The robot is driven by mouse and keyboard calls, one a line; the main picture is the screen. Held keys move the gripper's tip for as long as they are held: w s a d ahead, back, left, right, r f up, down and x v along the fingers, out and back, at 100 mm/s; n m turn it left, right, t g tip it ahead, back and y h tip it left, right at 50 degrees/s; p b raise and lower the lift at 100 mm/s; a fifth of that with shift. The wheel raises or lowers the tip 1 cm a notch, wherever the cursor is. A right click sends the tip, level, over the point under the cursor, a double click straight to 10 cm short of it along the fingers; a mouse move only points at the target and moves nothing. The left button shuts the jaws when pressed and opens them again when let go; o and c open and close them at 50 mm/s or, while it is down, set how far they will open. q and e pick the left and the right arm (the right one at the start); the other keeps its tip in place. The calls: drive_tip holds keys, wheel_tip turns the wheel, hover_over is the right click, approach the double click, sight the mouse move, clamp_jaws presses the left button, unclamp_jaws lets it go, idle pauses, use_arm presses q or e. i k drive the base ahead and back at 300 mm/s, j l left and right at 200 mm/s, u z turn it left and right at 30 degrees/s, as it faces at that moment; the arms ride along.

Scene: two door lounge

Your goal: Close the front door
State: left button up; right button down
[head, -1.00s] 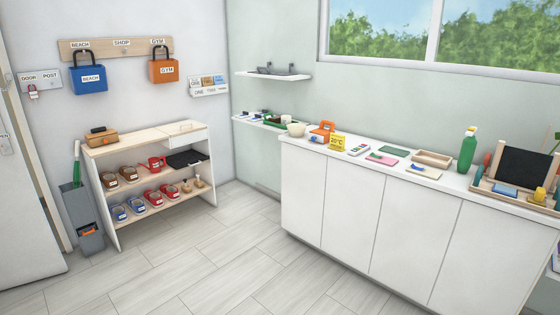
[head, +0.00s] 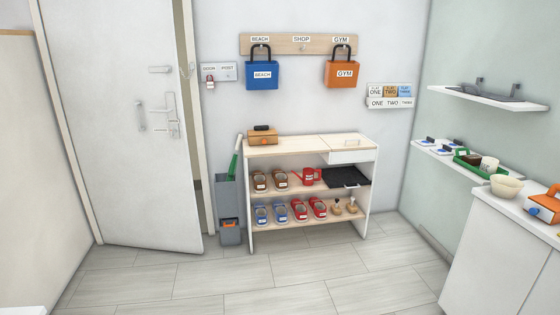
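The white front door (head: 110,70) stands at the left in the head view. Its lever handle and lock plate (head: 172,115) are near its right edge, and a pull handle (head: 141,116) is left of them. The door's right edge stands a little out from the door frame (head: 205,90), with a narrow strip showing between them, so it looks ajar. Its left edge meets the frame's left post (head: 62,120). Neither of my grippers is in view.
A grey umbrella bin (head: 229,205) stands close to the door's right edge, beside a shoe shelf (head: 310,146). Bags hang above. A white counter (head: 485,260) is at the right. The tiled floor (head: 235,285) before the door is clear.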

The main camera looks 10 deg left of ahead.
sight(110, 57)
drive_tip(key=i+j+u, duration=0.25)
drive_tip(key=i+u, duration=0.2)
drive_tip(key=i, duration=0.65)
drive_tip(key=i+l+u, duration=0.15)
drive_tip(key=i+u, duration=0.3)
drive_tip(key=i, duration=0.65)
